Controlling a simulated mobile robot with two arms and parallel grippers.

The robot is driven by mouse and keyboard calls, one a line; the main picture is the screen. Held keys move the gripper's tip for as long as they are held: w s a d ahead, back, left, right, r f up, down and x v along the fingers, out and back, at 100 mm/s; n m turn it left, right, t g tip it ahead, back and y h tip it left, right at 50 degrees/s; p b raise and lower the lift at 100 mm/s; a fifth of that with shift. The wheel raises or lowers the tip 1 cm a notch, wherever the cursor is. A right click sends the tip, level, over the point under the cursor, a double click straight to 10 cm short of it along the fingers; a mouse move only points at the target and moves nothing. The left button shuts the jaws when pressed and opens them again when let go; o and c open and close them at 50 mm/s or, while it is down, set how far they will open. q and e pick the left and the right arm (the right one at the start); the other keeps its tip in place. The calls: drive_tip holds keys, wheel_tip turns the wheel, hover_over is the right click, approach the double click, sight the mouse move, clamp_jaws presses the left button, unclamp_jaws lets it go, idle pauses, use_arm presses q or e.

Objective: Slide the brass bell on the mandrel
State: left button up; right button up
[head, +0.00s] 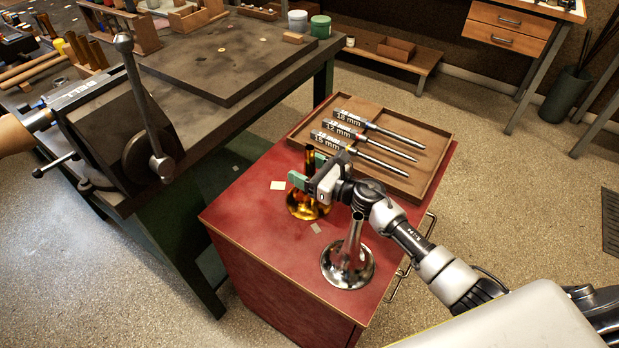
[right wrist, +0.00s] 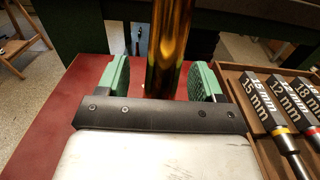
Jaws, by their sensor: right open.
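The brass bell (head: 307,207) stands flared end down on the red cabinet top, its narrow tube (head: 310,154) pointing up. My right gripper (head: 307,170) is at the height of that tube. In the right wrist view, the tube (right wrist: 168,45) rises between the two green fingers of the gripper (right wrist: 160,78), with a gap on each side, so the fingers are open. Three labelled mandrels lie in a wooden tray: 18 mm (head: 380,128), 12 mm (head: 372,139) and 15 mm (head: 360,153). My left gripper is not in view.
A silver bell (head: 347,264) stands flared end down near the cabinet's front, close under my right arm. The wooden tray (head: 420,185) fills the cabinet's back right. A large vise (head: 115,140) is on the workbench at left. The dark board (head: 235,60) is mostly clear.

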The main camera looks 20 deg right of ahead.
drive_tip(key=shift+w+a, duration=0.25)
drive_tip(key=shift+w, duration=0.05)
drive_tip(key=shift+c, duration=0.5)
drive_tip(key=c, duration=1)
